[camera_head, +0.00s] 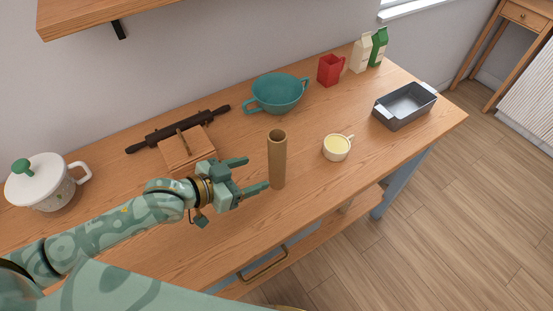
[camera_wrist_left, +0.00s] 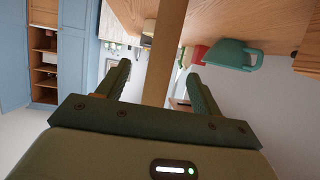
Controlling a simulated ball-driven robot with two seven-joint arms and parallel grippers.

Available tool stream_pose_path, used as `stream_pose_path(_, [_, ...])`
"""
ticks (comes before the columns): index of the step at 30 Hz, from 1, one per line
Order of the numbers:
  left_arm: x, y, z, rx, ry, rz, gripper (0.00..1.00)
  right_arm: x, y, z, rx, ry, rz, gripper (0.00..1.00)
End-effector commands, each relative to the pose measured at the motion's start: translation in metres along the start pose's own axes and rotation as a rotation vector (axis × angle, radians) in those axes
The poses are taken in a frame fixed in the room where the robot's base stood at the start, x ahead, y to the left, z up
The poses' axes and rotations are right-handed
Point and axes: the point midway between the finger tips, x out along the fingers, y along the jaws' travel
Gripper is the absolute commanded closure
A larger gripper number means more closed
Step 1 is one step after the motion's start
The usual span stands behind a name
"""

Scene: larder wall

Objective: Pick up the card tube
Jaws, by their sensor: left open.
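The card tube (camera_head: 277,162) is a tall brown cylinder with an open top, standing upright near the middle of the wooden table. My left gripper (camera_head: 257,173) is open, its two fingers pointing at the tube from the left, with the tips close to it. In the left wrist view the tube (camera_wrist_left: 164,55) runs through the gap between the spread fingers of my left gripper (camera_wrist_left: 160,82). I see no grip on it, and whether a finger touches it I cannot tell. My right gripper is not in view.
A cream cup (camera_head: 336,148) stands right of the tube, and a teal bowl (camera_head: 277,93) behind it. A grey baking tin (camera_head: 405,106) sits far right. Bare table (camera_head: 235,235) lies in front.

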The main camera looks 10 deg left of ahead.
Motion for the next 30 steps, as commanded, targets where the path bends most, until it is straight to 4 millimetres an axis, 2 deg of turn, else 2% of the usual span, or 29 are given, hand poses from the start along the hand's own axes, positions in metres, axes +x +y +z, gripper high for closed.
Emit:
stream_pose_path(1, [0.014, 0.0, 0.001, -0.001, 0.002, 0.0, 0.34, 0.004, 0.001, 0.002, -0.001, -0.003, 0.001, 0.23])
stream_pose_path(3, [0.027, 0.0, 0.001, -0.001, 0.001, 0.0, 0.34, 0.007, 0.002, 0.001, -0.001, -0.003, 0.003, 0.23])
stream_pose_path(11, [0.052, -0.001, 0.002, 0.001, -0.001, 0.0, 0.34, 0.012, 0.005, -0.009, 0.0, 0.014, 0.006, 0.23])
stream_pose_path(18, [0.09, -0.005, 0.006, 0.0, -0.001, 0.0, 0.34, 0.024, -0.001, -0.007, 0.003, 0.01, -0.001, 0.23])
stream_pose_path(21, [0.097, -0.005, 0.005, 0.002, -0.002, 0.0, 0.34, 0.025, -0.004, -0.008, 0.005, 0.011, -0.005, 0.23])
stream_pose_path(27, [0.097, -0.005, 0.005, 0.002, -0.003, 0.0, 0.34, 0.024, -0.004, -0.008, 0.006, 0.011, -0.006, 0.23])
stream_pose_path(28, [0.097, -0.005, 0.005, 0.002, -0.002, 0.0, 0.37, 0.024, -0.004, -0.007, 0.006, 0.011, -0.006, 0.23])
stream_pose_path(30, [0.097, -0.005, 0.005, 0.002, -0.002, -0.001, 0.56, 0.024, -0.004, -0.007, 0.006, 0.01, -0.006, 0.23])
